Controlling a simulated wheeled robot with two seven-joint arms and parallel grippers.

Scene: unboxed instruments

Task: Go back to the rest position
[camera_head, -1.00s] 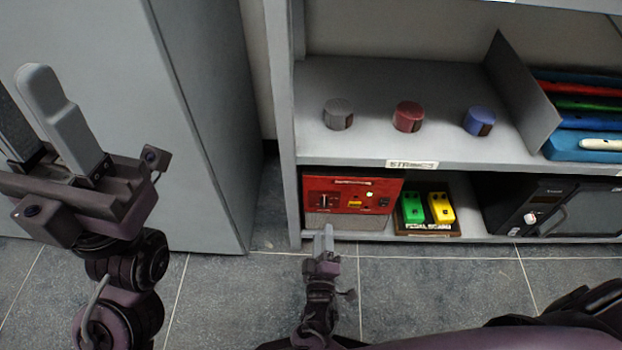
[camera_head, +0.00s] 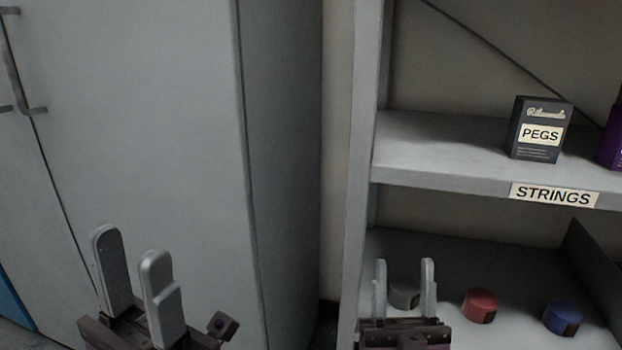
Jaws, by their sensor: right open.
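My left gripper (camera_head: 133,265) is at the lower left, in front of the grey cabinet. Its two grey fingers point up and stand apart, with nothing between them. My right gripper (camera_head: 404,283) is at the bottom, right of centre, in front of the shelf unit. Its two fingers point up and are apart. A grey round knob-like piece (camera_head: 404,299) shows between them, behind, on the shelf; I cannot see the fingers touching it. Most of both arms is out of view below.
A tall grey cabinet (camera_head: 170,120) fills the left. The shelf unit's upright (camera_head: 364,130) is near the middle. A PEGS box (camera_head: 539,128) stands on the upper shelf, labelled STRINGS (camera_head: 554,194). Red (camera_head: 480,304) and blue (camera_head: 562,316) round pieces sit on the lower shelf.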

